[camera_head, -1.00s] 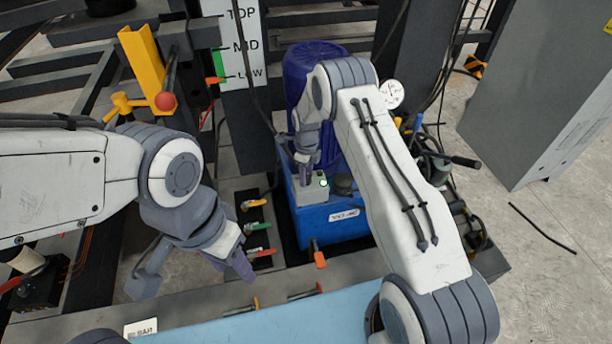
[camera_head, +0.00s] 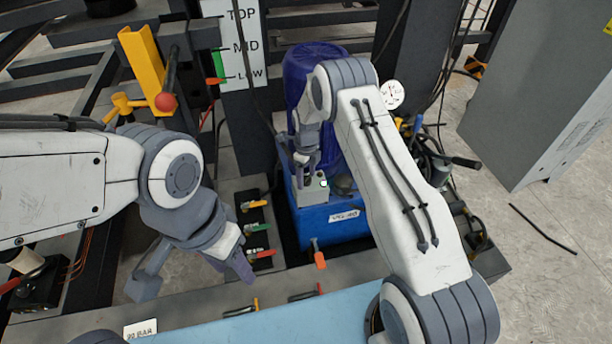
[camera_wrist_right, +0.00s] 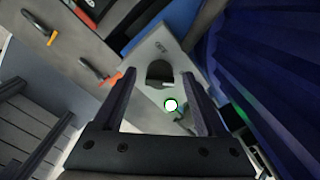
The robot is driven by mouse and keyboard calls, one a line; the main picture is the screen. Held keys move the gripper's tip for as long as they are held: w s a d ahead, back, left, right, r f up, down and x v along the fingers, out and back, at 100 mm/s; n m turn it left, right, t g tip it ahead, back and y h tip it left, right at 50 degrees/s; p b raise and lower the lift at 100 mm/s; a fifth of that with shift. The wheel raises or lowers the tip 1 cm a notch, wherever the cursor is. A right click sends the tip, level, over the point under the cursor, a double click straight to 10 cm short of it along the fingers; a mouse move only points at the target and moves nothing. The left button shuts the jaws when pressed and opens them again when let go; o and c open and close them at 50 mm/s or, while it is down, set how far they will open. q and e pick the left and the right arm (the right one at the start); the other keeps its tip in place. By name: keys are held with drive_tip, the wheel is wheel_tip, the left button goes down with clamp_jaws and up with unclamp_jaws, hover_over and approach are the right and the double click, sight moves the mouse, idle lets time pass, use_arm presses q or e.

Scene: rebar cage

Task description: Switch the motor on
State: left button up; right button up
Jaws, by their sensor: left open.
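The dark blue motor (camera_head: 300,75) stands on the blue power unit tank (camera_head: 335,225). A small grey switch box (camera_head: 312,194) sits on the tank, with a lit green-white lamp (camera_head: 324,183). In the right wrist view the grey box (camera_wrist_right: 152,46) carries a black knob (camera_wrist_right: 160,72) and the glowing lamp (camera_wrist_right: 171,104). My right gripper (camera_head: 307,160) is just above the box. Its fingers (camera_wrist_right: 160,95) are spread, with the knob and lamp seen between them. I cannot tell if they touch the knob. My left gripper (camera_head: 192,274) is open and empty, away from the box.
Several coloured levers (camera_head: 258,228) stand left of the tank, and a lever with an orange end (camera_head: 319,259) is in front. A pressure gauge (camera_head: 392,94) is behind my right arm. A TOP/MID/LOW board (camera_head: 240,45) stands behind. A grey cabinet (camera_head: 545,90) is at right.

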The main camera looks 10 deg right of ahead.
sight(306, 176)
wheel_tip(306, 176, up, 10)
drive_tip(key=shift+r, duration=0.2)
idle(0.4)
idle(0.4)
